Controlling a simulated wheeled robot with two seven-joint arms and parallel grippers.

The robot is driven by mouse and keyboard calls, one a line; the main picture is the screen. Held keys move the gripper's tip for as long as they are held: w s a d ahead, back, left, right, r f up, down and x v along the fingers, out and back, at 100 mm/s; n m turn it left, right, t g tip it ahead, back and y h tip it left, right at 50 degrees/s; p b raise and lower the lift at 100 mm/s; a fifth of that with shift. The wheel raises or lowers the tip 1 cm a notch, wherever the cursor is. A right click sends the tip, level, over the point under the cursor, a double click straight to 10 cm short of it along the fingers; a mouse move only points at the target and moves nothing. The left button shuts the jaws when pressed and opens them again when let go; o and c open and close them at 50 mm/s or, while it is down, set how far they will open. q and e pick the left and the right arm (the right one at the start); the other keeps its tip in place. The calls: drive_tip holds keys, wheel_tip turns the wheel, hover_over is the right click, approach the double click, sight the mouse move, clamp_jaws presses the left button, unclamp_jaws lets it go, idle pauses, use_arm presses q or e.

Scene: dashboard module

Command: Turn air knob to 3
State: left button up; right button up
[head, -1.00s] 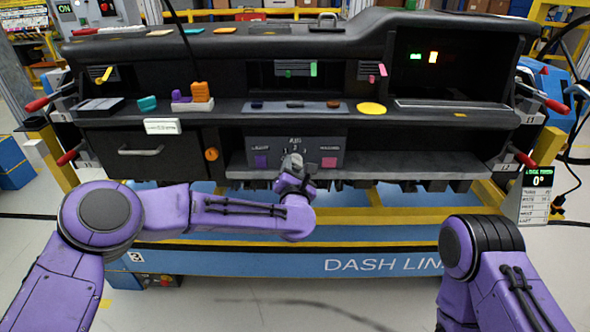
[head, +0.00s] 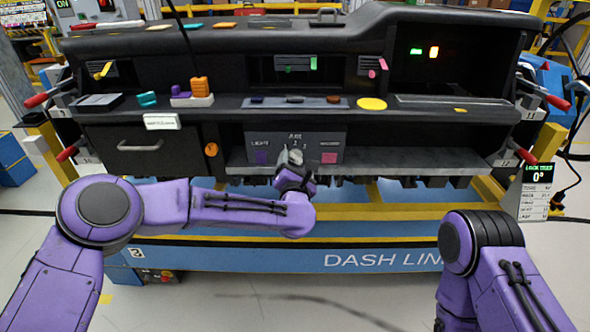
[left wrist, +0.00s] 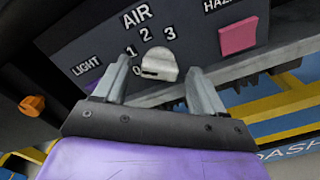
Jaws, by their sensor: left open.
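The air knob (left wrist: 160,63) is a pale grey-white knob on the dark panel, under the word AIR. The marks 0, 1, 2 and 3 run around it from left to right. A dark line on its face lies toward the 0 side. My left gripper (left wrist: 160,66) is open, with one finger on each side of the knob in the left wrist view. A gap shows between each finger and the knob; I cannot tell how deep the fingers reach. In the head view my left gripper (head: 290,160) is in front of the panel and partly hides the knob.
The pink HAZARD button (left wrist: 238,38) is right of the knob, and the purple LIGHT button (head: 261,157) is left. An orange knob (head: 211,150) sits beside the drawer (head: 145,150). A grey ledge (head: 400,160) runs below the panel. A display (head: 538,177) reads 0°.

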use_arm(q)
drive_tip(key=s+b, duration=0.1)
drive_tip(key=s, duration=0.9)
